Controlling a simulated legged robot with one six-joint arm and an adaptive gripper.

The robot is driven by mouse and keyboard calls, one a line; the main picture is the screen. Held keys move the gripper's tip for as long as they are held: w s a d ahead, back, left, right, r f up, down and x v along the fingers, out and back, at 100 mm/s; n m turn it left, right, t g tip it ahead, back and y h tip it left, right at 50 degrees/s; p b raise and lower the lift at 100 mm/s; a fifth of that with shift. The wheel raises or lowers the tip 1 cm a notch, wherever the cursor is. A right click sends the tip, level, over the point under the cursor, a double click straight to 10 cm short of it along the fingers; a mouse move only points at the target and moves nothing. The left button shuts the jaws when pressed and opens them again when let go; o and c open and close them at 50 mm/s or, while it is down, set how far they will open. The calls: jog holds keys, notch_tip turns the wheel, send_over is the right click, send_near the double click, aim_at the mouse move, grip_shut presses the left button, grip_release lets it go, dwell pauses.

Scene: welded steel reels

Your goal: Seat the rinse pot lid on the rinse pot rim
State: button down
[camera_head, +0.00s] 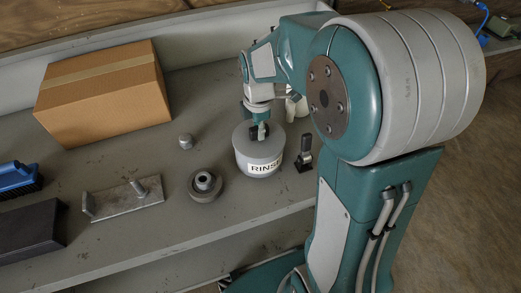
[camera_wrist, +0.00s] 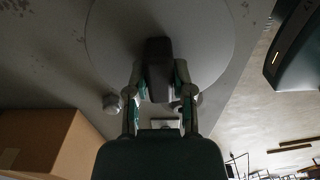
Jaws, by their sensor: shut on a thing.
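The rinse pot (camera_head: 259,168) is a grey round pot with a white RINSE label, upright on the bench. The rinse pot lid (camera_head: 245,143) is a grey disc at the top of the pot; it fills the upper middle of the wrist view (camera_wrist: 115,40). My gripper (camera_head: 259,131) is above the pot, shut on the lid's dark knob (camera_wrist: 158,62), with one finger on each side. The lid looks about level and roughly centred over the pot. I cannot tell whether it touches the rim all round. The lid hides the rim and the inside.
A cardboard box (camera_head: 105,93) stands at the back left. A small metal cylinder (camera_head: 186,141), a round flanged part (camera_head: 205,185) and a steel bracket (camera_head: 125,203) lie left of the pot. A black clamp (camera_head: 305,156) stands close on its right. A blue brush (camera_head: 18,178) is far left.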

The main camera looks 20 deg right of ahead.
jog(key=shift+c, duration=2)
grip_release()
jog(key=o, duration=0.4)
